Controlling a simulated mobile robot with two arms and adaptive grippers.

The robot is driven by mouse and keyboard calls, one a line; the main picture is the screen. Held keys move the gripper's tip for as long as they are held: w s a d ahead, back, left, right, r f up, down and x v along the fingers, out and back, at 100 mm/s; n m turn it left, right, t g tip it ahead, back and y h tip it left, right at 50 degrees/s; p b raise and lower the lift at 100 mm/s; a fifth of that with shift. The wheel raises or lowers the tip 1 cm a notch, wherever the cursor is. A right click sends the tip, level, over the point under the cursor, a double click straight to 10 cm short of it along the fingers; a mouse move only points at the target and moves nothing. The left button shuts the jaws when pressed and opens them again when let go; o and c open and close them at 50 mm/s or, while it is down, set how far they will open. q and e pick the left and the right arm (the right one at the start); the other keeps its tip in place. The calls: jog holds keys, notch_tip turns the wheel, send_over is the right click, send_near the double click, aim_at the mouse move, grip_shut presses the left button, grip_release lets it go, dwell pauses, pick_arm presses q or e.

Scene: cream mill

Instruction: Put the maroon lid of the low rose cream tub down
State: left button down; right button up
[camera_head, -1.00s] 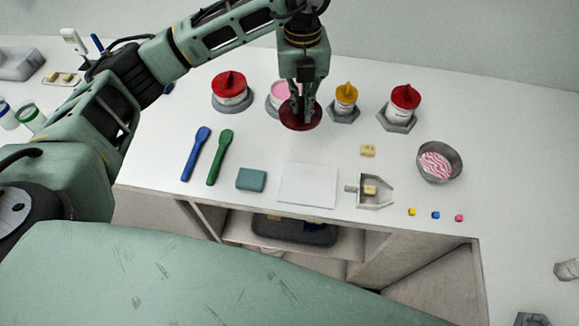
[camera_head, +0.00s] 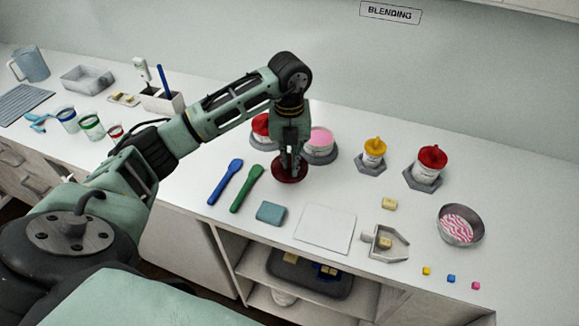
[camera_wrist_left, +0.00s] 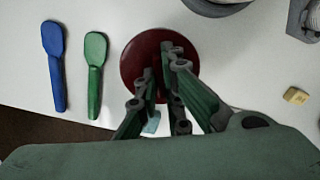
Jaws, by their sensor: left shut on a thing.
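My left gripper (camera_head: 290,170) is shut on the maroon lid (camera_head: 284,176), a dark red disc. The lid is right of the green spatula's upper end and in front of the tubs; I cannot tell whether it touches the counter. In the left wrist view the lid (camera_wrist_left: 130,66) lies under the fingers (camera_wrist_left: 165,78), which cover its middle. An open tub with pink cream (camera_head: 320,140) stands behind and to the right of the lid, on a grey base. My right gripper is not in view.
A red-lidded tub (camera_head: 262,127) stands partly hidden behind my arm. Blue (camera_head: 226,182) and green (camera_head: 247,188) spatulas lie left of the lid. A teal block (camera_head: 271,213) and white sheet (camera_head: 325,229) lie in front. Yellow-lidded (camera_head: 374,152) and red-lidded (camera_head: 430,165) tubs stand right.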

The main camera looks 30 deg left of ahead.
aim_at(289, 161)
pick_arm(q)
notch_tip(289, 161, down, 3)
jog(key=shift+f+p, duration=0.2)
jog(key=shift+p, duration=0.5)
jog(key=shift+f, duration=0.5)
jog(key=c, duration=1.9)
grip_release()
jog(key=shift+s, duration=0.1)
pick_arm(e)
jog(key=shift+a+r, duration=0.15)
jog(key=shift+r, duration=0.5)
